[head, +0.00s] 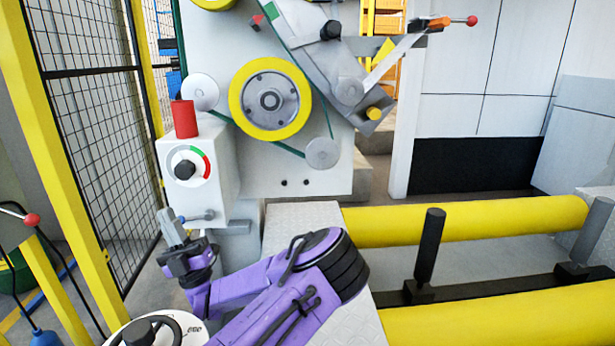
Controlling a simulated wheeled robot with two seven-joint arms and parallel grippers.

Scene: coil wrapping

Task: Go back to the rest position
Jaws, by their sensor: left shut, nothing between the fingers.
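My left gripper (172,228) is in the lower left of the head view, at the end of my purple arm. Its fingers point up and to the left, are closed together and hold nothing. It is just left of and below the white control box (197,190), near the grey lever (197,217) on its front. Whether it touches the lever is hard to tell. My right gripper is not in view.
The wrapping machine (340,170) with its yellow-rimmed wheel (270,98) stands ahead. Thick yellow rollers (470,219) lie at the right, with a black post (429,245) between them. A yellow-framed mesh fence (105,120) is at the left.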

